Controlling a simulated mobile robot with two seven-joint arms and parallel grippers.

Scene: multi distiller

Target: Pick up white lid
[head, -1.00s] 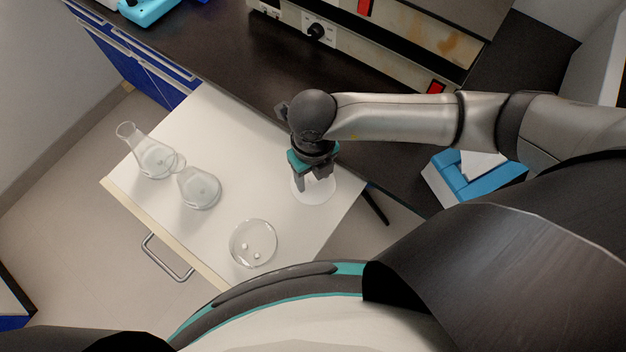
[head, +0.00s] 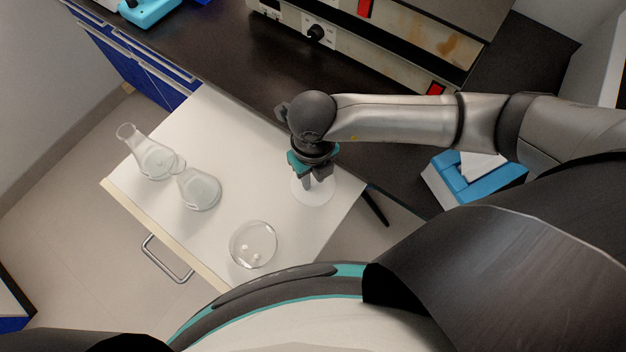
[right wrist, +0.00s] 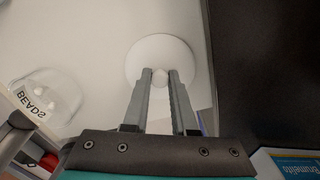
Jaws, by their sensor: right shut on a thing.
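The white lid (head: 313,194) lies on the white pulled-out surface, below my right gripper. It is a round disc with a small knob, and it also shows in the right wrist view (right wrist: 158,48). My right gripper (head: 318,182) points down at the lid from above. In the right wrist view the fingers of my right gripper (right wrist: 160,78) are shut on the knob, one on each side. The lid appears to rest on the surface; a gap under it cannot be made out. My left gripper is out of view.
A glass dish with white beads (head: 253,244) sits near the surface's front; two flasks, one (head: 155,160) and another (head: 199,189), stand at the left. A dark counter (head: 240,75) lies behind. A blue-and-white box (head: 470,175) is at the right.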

